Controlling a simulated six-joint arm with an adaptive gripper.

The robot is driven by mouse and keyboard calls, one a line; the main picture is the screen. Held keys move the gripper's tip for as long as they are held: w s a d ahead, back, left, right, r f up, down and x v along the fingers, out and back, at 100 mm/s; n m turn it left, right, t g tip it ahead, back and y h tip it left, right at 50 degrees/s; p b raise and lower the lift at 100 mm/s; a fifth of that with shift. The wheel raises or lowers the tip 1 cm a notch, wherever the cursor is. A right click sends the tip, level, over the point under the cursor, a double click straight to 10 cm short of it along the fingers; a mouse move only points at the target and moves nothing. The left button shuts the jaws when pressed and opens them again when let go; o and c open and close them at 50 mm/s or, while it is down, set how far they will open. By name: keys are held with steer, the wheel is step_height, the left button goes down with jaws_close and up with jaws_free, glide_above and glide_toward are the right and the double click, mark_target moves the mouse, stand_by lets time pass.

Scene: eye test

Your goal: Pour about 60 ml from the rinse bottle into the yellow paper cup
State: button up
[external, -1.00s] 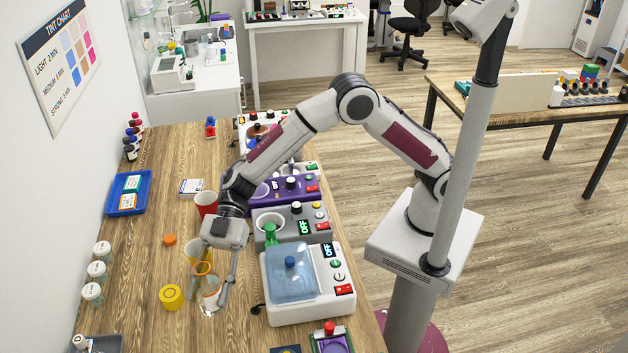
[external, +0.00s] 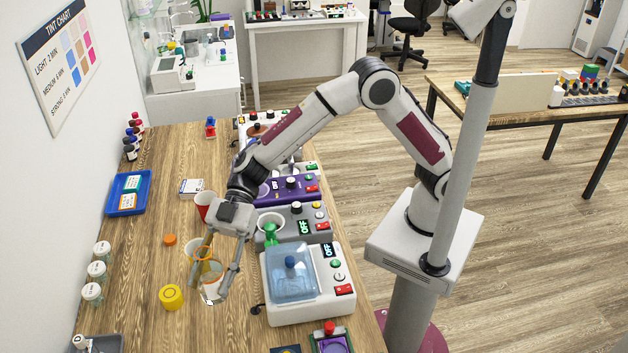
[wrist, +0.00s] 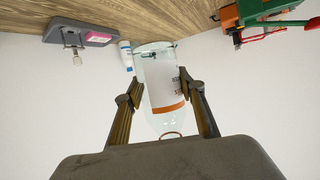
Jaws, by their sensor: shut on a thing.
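My gripper (external: 209,277) is shut on the rinse bottle (external: 211,289), a clear vessel with a white label and an orange band. In the wrist view the bottle (wrist: 163,88) sits between both fingers. Its lettering is only partly readable, and I cannot tell its exact tilt or how much liquid it holds. I cannot see into the cup, nor any stream of liquid.
A red cup (external: 202,206) stands behind my gripper. An orange cap (external: 169,239) and a yellow round item (external: 171,297) lie to the left. A grey machine with a blue lid (external: 290,283) stands close on the right. The bench's left-middle is mostly clear.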

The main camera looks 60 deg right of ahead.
mark_target(208, 259)
steer(key=shift+w+d+r+m+t, duration=0.15)
steer(key=shift+r+m+t, duration=0.4)
steer(key=shift+r, duration=0.3)
steer(key=shift+w+d+r+m+t+y, duration=0.35)
steer(key=shift+r+m+t, duration=0.15)
steer(key=shift+t, duration=0.25)
steer(key=shift+w+d+r+m+t, duration=0.1)
steer(key=shift+w+d+m+t, duration=0.35)
steer(key=shift+m+t, duration=0.1)
steer(key=w+d+f+m+t, duration=0.5)
steer(key=w+d+f, duration=0.1)
steer(key=d, duration=0.2)
steer(key=shift+f+t+h, duration=0.2)
steer(key=shift+t+h, duration=0.15)
steer(key=shift+h, duration=0.1)
steer(key=shift+w+f, duration=0.1)
steer(key=shift+f, duration=0.05)
